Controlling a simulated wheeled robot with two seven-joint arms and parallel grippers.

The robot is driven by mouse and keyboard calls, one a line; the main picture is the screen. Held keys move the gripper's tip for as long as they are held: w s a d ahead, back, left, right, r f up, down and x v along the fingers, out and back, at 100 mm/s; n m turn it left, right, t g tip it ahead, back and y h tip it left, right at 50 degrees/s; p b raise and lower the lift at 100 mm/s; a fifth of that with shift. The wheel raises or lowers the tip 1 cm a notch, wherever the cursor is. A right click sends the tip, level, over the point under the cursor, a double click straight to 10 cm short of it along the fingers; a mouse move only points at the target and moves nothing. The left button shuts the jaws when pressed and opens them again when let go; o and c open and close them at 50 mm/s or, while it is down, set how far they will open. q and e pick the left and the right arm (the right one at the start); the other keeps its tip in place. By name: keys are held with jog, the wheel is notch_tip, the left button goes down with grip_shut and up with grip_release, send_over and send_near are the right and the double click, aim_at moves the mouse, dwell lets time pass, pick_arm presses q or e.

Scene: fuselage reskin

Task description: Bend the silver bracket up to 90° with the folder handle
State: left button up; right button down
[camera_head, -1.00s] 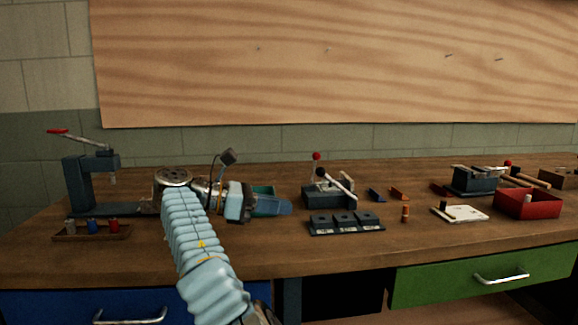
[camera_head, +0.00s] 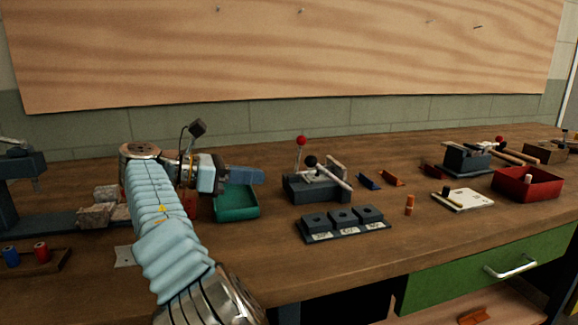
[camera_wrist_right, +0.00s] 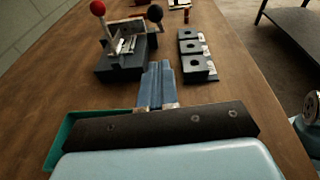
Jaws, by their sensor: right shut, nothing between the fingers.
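The folder (camera_head: 318,187) is a dark block on the bench with two levers. One lever stands upright with a red ball (camera_head: 301,141). The other has a black ball (camera_head: 311,161) and a pale bar slanting down right. In the right wrist view the folder (camera_wrist_right: 122,68) is ahead and left of my fingers. Silvery metal (camera_wrist_right: 126,44) shows on its top; I cannot tell bracket from folder parts or read a bend angle. My right gripper (camera_head: 260,176) is shut and empty, left of the folder and apart from it; its blue fingers (camera_wrist_right: 157,85) point forward. My left gripper is out of view.
A green tray (camera_head: 236,213) lies under my right gripper. A dark three-block stand (camera_head: 306,237) sits in front of the folder. Small blue and orange pieces, a red box (camera_head: 553,184) and another dark fixture (camera_head: 453,162) stand right. A press (camera_head: 8,190) is at left.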

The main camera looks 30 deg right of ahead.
jog(key=x, duration=0.5)
jog(key=shift+s+d+f, duration=0.1)
jog(key=shift+d+f, duration=0.05)
jog(key=shift+d, duration=0.15)
jog(key=shift+s+d+r, duration=0.1)
jog(key=shift+d+r, duration=0.45)
jog(key=shift+d, duration=0.25)
jog(key=shift+s+d+r, duration=0.1)
jog(key=shift+d+r, duration=0.5)
jog(key=shift+d, duration=0.15)
